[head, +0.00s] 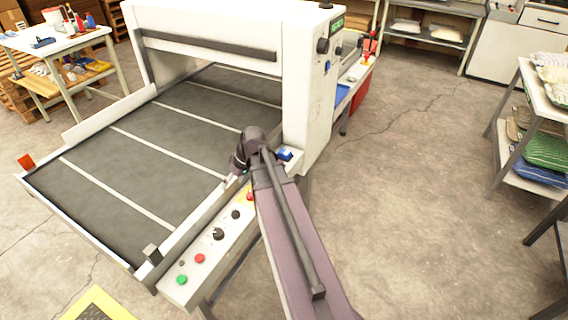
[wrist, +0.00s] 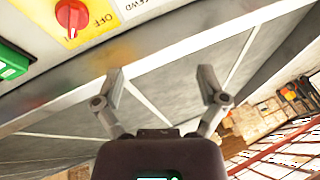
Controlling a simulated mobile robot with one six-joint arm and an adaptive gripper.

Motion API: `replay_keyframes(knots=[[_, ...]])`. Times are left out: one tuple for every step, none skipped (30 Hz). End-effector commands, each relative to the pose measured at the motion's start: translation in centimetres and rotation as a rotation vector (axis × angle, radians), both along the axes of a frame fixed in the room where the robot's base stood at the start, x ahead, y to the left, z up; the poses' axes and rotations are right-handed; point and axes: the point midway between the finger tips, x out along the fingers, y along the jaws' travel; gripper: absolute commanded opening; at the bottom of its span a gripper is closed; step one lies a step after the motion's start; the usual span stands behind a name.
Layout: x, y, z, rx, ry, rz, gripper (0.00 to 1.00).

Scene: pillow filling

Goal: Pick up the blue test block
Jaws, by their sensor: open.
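A small blue block (head: 286,154) shows in the head view on the machine's side ledge, just right of my wrist and close to the white housing. I cannot be sure that it is the test block. No blue block shows in the wrist view. My gripper (wrist: 164,88) is open and empty in the wrist view, its two fingers spread wide before the metal edge of the conveyor. In the head view my arm reaches over the control ledge, and the wrist hides most of the gripper.
The grey conveyor belt (head: 150,140) runs under the white machine housing (head: 305,90). The control ledge carries a green button (head: 182,280), a red button (head: 199,258) and knobs. The wrist view shows a red OFF knob (wrist: 72,14) and a green switch (wrist: 10,62). Floor at right is clear.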

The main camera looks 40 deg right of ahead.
Motion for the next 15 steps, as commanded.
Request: replay_keyframes(knots=[[0.6,-1.5,-1.2,0.017,-0.029,0.000,0.91],[0.8,-2.3,-1.4,0.027,-0.048,0.003,0.91],[1.0,-3.3,-1.7,0.041,-0.074,0.009,0.91],[1.2,-4.1,-1.9,0.050,-0.095,0.013,0.91],[1.4,-4.9,-2.1,0.059,-0.115,0.016,0.91],[1.5,-5.9,-2.4,0.070,-0.143,0.021,0.91],[1.7,-6.7,-2.6,0.077,-0.165,0.022,0.91],[1.8,-7.6,-2.8,0.083,-0.186,0.025,0.91],[1.9,-8.7,-3.0,0.092,-0.216,0.028,0.91],[2.0,-9.5,-3.2,0.098,-0.239,0.031,0.91],[2.1,-10.4,-3.4,0.102,-0.262,0.033,0.91],[2.2,-11.5,-3.6,0.106,-0.293,0.035,0.91],[2.2,-12.4,-3.8,0.110,-0.317,0.035,0.91],[2.2,-13.3,-4.0,0.112,-0.341,0.036,0.91],[2.2,-14.6,-4.2,0.114,-0.373,0.036,0.91]])
